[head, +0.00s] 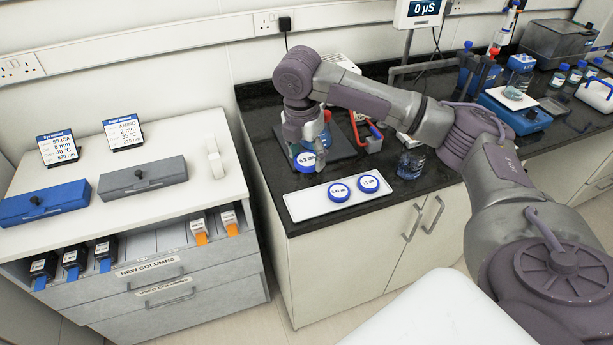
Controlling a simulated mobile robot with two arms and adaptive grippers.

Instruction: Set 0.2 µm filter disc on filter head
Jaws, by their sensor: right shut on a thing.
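My right gripper (316,163) comes down from above at the left end of the dark bench. It is shut on a blue-rimmed white disc (305,160) whose label looks like 0.2 µm. The disc is tilted, with its label facing the camera. Just behind it is blue glassware (327,138) on a dark square base (343,143). The gripper hides much of this, so I cannot make out the filter head or whether the disc touches it. My left gripper is not in view.
A white tray (302,208) at the bench's front edge holds two more blue-rimmed discs (339,192) (369,183). A bottle (411,163) stands to the right, and a red-handled item (374,140) is nearer the base. A white cabinet with blue and grey boxes is at left.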

